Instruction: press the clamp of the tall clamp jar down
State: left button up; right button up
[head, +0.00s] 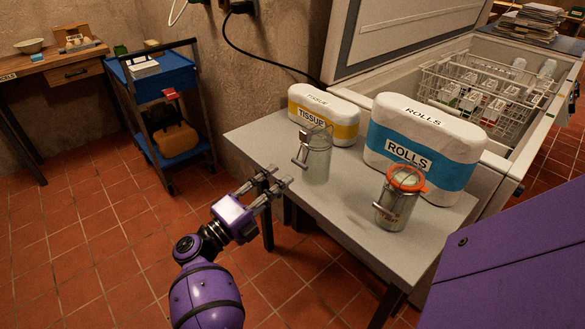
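A clear glass jar (317,160), which looks like the tall clamp jar, stands upright near the left part of the grey table. Its wire clamp (300,161) sticks out on the left side, toward my gripper. Its lid is hard to make out. A second, squatter glass jar (392,213) with an orange ring stands nearer the front right.
A yellow-banded tissue pack (343,122) and a larger blue-banded rolls pack (440,174) stand behind the jars on the grey table (349,208). An open chest with a wire basket (500,100) is behind. The tabletop between the two jars is clear.

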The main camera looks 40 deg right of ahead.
jog(key=p+x, duration=0.1)
jog(key=x, duration=0.6)
jog(key=shift+w+r, duration=0.1)
jog(key=shift+w, duration=0.05)
jog(key=shift+c, duration=0.5)
grip_shut()
